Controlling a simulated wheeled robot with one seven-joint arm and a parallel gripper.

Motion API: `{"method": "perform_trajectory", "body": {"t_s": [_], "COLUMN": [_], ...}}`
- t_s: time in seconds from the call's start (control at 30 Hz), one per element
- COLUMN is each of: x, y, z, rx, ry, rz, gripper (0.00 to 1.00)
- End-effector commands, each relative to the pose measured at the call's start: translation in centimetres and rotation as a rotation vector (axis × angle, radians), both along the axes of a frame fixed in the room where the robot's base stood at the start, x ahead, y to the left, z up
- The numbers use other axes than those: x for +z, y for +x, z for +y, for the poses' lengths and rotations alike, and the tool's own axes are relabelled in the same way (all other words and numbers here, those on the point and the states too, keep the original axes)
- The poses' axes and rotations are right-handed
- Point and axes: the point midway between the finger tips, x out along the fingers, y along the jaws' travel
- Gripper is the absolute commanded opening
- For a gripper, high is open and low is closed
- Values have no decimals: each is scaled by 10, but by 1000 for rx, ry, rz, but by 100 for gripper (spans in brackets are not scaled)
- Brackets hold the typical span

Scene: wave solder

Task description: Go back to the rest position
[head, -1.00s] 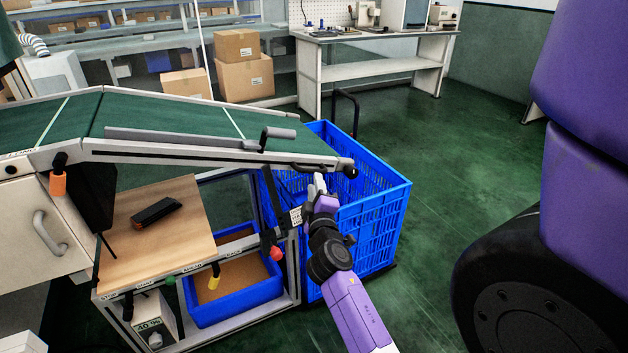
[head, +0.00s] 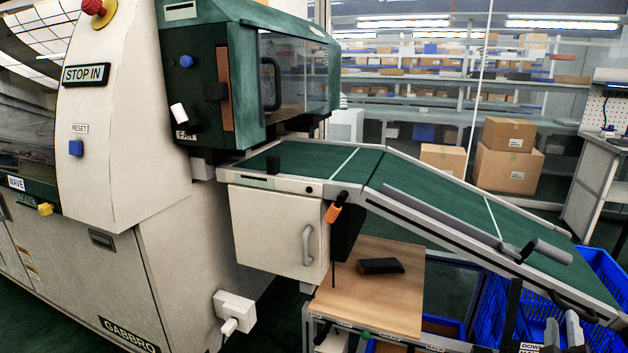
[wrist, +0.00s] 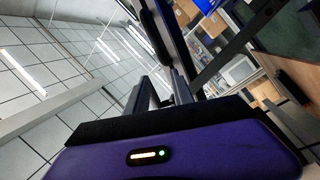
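My gripper (head: 562,332) shows at the bottom right edge of the head view, fingers pointing up, just below the black handle (head: 573,306) at the low end of the conveyor. In the wrist view its two fingers (wrist: 160,92) stand apart with nothing seen between them, so it is open and empty. A dark rounded bar (wrist: 155,38), which looks like that handle, lies beyond the fingertips. I cannot tell the exact gap to it. The rest of the arm is out of the head view.
The green sloping conveyor (head: 450,213) runs down to the right, with a blue crate (head: 603,268) at its low end. A wooden shelf (head: 390,312) holds a black device (head: 381,266). A large machine (head: 130,130) fills the left. Cardboard boxes (head: 507,160) stand behind.

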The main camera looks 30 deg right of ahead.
Motion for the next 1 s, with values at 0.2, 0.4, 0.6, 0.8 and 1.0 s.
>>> {"method": "perform_trajectory", "body": {"t_s": [0.2, 0.4, 0.6, 0.8, 1.0], "x": [-17, -30, -31, -27, -27], "y": [23, 22, -7, -52, -89], "z": [102, 213, 311, 383, 421], "rx": [256, 492, 678, 798, 855], "ry": [147, 345, 571, 797, 948], "rz": [-186, -329, -422, -443, -390], "gripper": [29, 29, 29, 29, 29]}}
